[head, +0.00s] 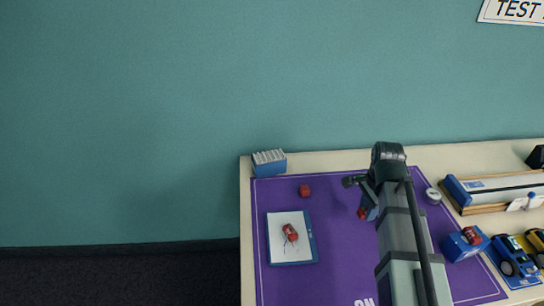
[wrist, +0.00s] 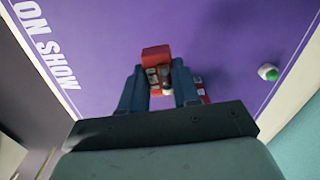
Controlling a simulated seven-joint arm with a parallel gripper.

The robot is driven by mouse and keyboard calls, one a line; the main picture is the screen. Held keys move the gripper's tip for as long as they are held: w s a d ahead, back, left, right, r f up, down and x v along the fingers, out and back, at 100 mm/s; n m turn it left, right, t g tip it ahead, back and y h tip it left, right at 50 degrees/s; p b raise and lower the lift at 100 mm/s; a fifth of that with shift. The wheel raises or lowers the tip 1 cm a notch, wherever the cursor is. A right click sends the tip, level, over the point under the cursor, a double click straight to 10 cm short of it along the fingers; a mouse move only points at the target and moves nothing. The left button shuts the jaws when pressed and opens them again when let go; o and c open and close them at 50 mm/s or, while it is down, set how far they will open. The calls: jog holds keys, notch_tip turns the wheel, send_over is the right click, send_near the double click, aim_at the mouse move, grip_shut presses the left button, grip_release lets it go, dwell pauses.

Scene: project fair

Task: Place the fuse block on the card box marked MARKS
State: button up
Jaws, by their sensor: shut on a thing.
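My gripper (head: 364,207) is over the purple mat, right of its middle, in the head view. It is shut on a small red block with pale and dark details, which I take for the fuse block (wrist: 157,53); in the head view only a bit of red (head: 362,213) shows at the jaws. In the wrist view, blue fingers flank it. A blue box with upright white cards (head: 270,169) stands at the table's back left corner, apart from my gripper. No MARKS lettering is readable.
A red cube (head: 305,190) and a white-topped board (head: 292,253) bearing a red item lie left of my arm. A blue box (head: 456,249) with a red item on it, a round white thing (head: 433,195), a long case (head: 490,190) and toy cars (head: 513,262) are at right.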

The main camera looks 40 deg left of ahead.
jog(key=a+r+n, duration=0.2)
jog(key=a, duration=1.4)
jog(key=a+r+n, duration=0.1)
jog(key=a+r, duration=0.2)
jog(key=a, duration=1.3)
notch_tip(320, 180, up, 2)
jog(key=m, duration=0.5)
send_over(269, 156)
jog(key=shift+w+a+f, duration=0.1)
jog(key=shift+f, duration=4.75)
jog(key=shift+f, duration=0.1)
jog(key=o, duration=1)
jog(key=shift+o, duration=0.2)
notch_tip(269, 156, up, 12)
